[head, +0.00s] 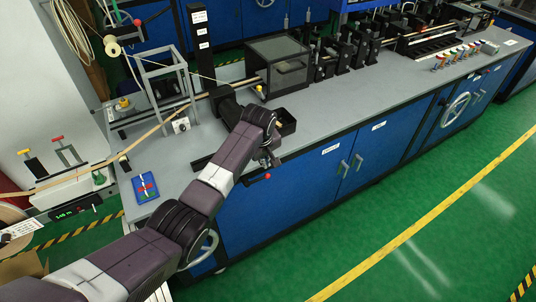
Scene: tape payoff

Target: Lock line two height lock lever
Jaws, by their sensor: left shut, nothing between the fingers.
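I cannot tell for sure which handle is the line two height lock lever. Two small T-shaped handles stand on the white machine at the left, one red-topped (58,139) and one yellow-topped (24,152). A red knob (268,176) shows at the bench's front edge, and a yellow knob (261,89) sits in front of the clear-sided box. My left gripper (268,160) is shut and empty, close above the red knob in the picture; contact cannot be told. My left arm hides part of the bench front. My right gripper is out of view.
A tan tape (150,130) runs across the left side. A blue tray (145,187) lies at the near left corner. Green floor in front is clear.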

